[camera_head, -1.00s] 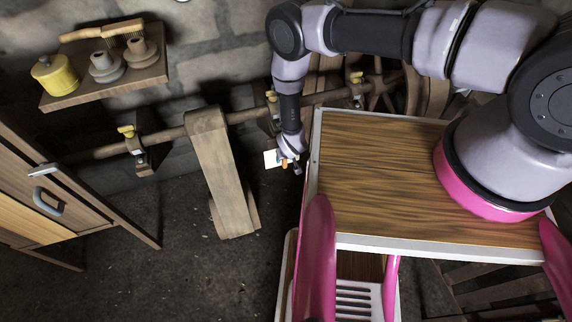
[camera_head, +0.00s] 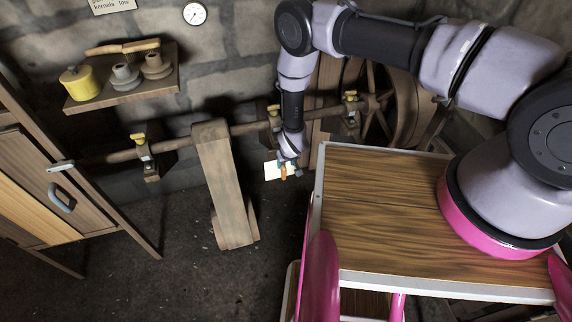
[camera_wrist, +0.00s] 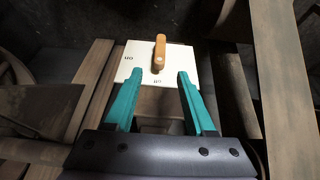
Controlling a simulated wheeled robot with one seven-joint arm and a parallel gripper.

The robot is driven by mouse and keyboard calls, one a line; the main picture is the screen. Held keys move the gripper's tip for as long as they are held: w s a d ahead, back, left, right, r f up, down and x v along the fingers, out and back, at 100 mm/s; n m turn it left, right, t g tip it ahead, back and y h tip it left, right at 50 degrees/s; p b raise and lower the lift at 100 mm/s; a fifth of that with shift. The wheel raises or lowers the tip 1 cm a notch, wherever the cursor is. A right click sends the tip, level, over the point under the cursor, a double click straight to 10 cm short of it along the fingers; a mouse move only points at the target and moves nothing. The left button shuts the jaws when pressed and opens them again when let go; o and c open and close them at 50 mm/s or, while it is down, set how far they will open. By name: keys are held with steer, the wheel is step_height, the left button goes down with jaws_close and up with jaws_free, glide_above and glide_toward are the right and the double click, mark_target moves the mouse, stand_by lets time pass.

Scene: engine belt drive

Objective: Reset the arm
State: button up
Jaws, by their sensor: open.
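My gripper (camera_wrist: 155,80) is open in the wrist view, its two teal fingers spread apart. Beyond the fingertips is a white plate (camera_wrist: 135,62) with small dark markings and an orange-brown lever (camera_wrist: 160,50) standing on it. The lever is in line with the gap between the fingers, and nothing shows between them. In the head view my gripper (camera_head: 284,168) hangs at the end of my arm beside the white plate (camera_head: 271,171), with the lever (camera_head: 284,174) in front. Contact cannot be told there.
A wooden shaft (camera_head: 225,132) with yellow-topped bearings runs along the stone wall, with a belt (camera_head: 226,185) hanging from it. A large wheel (camera_head: 375,105) stands at the back. A shelf (camera_head: 150,88) holds a yellow pot (camera_head: 77,84). A wooden cabinet (camera_head: 45,190) stands left.

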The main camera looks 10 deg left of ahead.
steer(key=w+r+m, duration=0.1)
steer(key=w+r, duration=0.5)
steer(key=r, duration=0.7)
steer(key=w+r+m, duration=0.2)
steer(key=w+r, duration=0.4)
steer(key=r, duration=0.7)
steer(key=w+d+r+m, duration=0.1)
steer(key=d+r, duration=0.3)
steer(key=r, duration=0.5)
steer(key=w+d+r+y, duration=0.1)
steer(key=d+r, duration=0.3)
steer(key=r, duration=0.4)
steer(key=w+d+r+m, duration=0.1)
steer(key=d+r, duration=0.2)
steer(key=r, duration=0.6)
steer(key=s+d+r+m+t, duration=0.1)
steer(key=s+d+r, duration=0.5)
steer(key=d+r, duration=0.3)
steer(key=s+d+r+m+t, duration=0.1)
steer(key=s+d+r, duration=0.6)
steer(key=r, duration=0.4)
steer(key=s+d+r+m, duration=0.1)
steer(key=s+d, duration=0.3)
steer(key=s, duration=0.5)
steer(key=s+d+r+m+t, duration=0.1)
steer(key=s+d+r, duration=0.3)
steer(key=s, duration=0.5)
steer(key=shift+s+r+h, duration=0.2)
steer(key=shift+s+h, duration=0.15)
steer(key=shift+h, duration=0.05)
